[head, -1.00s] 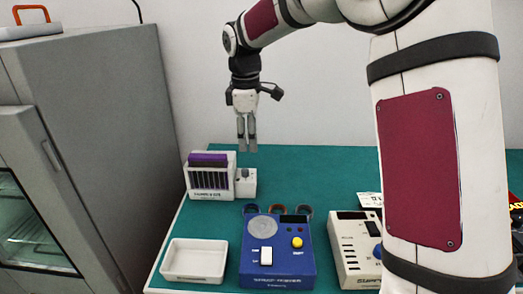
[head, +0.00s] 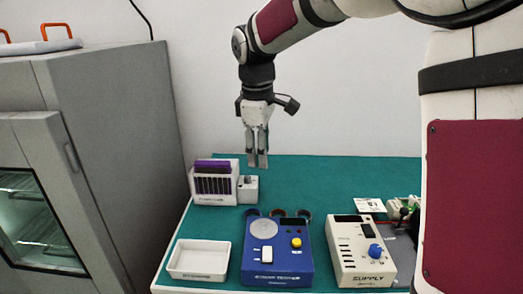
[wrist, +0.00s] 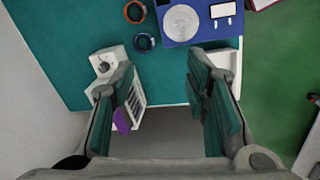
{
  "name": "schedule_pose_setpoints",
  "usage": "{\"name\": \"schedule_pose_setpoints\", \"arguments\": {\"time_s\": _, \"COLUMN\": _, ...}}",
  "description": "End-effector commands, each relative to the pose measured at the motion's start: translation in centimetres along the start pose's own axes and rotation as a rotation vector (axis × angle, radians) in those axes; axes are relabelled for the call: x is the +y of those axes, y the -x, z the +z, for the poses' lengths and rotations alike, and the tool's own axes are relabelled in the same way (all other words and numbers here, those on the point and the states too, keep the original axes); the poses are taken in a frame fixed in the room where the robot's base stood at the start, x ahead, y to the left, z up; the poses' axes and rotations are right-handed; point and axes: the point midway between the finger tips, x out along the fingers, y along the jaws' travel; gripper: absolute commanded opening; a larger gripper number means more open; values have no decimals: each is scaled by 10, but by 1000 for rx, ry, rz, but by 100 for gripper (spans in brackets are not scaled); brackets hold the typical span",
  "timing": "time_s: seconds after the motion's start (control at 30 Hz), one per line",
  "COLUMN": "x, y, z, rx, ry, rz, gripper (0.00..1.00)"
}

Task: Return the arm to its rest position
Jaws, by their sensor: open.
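My gripper (head: 257,160) hangs pointing down at the end of my arm, above the back part of the green table (head: 330,185). Its two fingers are apart with nothing between them; the wrist view also shows the open gripper (wrist: 163,85). In the head view it is above and to the right of a white rack (head: 213,188) holding dark cards with a purple top. In the wrist view the rack (wrist: 137,98) is partly hidden by the left finger.
A blue tester (head: 278,255), a cream supply box (head: 361,262) and an empty white tray (head: 199,274) stand along the front. Several small rings (head: 279,213) lie behind the tester. A grey cabinet (head: 120,130) stands at left. The table's middle is mostly clear.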

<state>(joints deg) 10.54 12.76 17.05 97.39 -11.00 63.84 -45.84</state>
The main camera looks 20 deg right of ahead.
Motion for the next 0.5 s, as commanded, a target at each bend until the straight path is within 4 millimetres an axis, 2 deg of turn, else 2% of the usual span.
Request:
{"name": "schedule_pose_setpoints", "arguments": {"time_s": 0.33, "x": -4, "y": 4, "z": 3, "rx": 1, "ry": -13, "rz": 6, "gripper": 43}}
{"name": "schedule_pose_setpoints", "arguments": {"time_s": 0.5, "x": -30, "y": 26, "z": 24, "rx": 11, "ry": -123, "rz": 44, "gripper": 43}}
